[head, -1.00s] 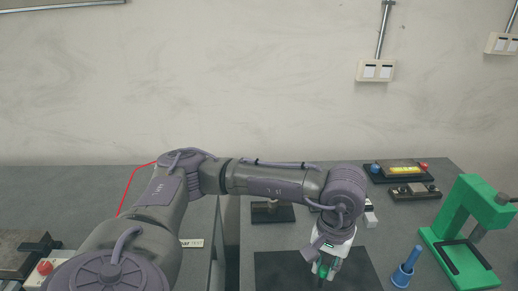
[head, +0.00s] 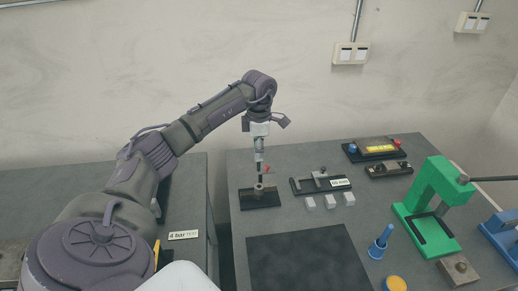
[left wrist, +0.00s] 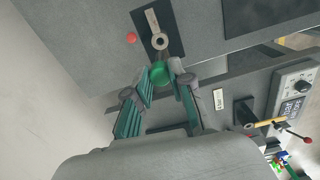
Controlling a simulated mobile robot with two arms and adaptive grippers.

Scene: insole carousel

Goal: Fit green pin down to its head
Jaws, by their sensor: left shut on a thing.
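My left gripper (head: 259,172) hangs pointing down over a small black fixture (head: 246,202) with a grey ringed boss (head: 260,187). In the left wrist view its two fingers are shut on the green pin (left wrist: 158,74), whose round green head shows at the fingertips. The ring with its hole (left wrist: 160,41) on the dark plate (left wrist: 150,22) lies beyond the pin, offset from it in that picture. The pin's shank is hidden, and I cannot tell whether it touches the boss. My right gripper is in neither view now.
A red ball (head: 267,169) is beside the fixture. Grey blocks (head: 330,201), a black fixture (head: 307,186) and a green press (head: 440,195) stand to the right. A black mat (head: 305,262) lies bare in front. A gap separates the two tables.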

